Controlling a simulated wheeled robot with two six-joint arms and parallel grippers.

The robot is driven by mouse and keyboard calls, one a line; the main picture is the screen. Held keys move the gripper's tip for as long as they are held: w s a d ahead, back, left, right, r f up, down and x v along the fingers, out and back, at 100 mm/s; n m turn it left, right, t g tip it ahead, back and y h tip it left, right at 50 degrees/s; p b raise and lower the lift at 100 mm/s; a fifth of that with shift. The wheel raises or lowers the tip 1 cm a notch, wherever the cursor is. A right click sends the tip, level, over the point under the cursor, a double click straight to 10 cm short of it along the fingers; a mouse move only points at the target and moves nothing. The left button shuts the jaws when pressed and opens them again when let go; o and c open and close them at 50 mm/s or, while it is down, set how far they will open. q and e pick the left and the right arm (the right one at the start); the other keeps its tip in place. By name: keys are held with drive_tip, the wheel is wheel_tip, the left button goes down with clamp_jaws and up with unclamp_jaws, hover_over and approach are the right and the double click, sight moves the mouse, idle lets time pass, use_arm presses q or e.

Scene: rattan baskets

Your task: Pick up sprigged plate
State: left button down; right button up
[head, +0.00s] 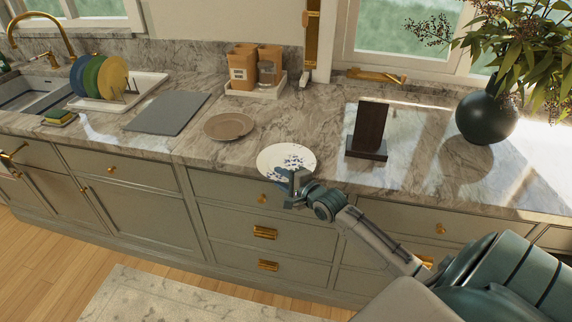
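The sprigged plate (285,155) is white with a dark blue sprig pattern. It lies near the front edge of the counter, in the middle of the head view. My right gripper (288,181) is at the plate's near rim and covers part of it. I cannot tell whether its fingers are open, shut or touching the rim. My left gripper is not in view.
A brown plate (228,126) lies behind and left of the sprigged plate. A dark stand (368,131) is to the right, and a black vase (487,116) further right. A grey board (166,113), dish rack (147,92) and canister tray (254,93) are on the marble counter (420,160).

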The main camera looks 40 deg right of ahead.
clamp_jaws()
drive_tip(key=shift+r, duration=0.1)
idle(0.3)
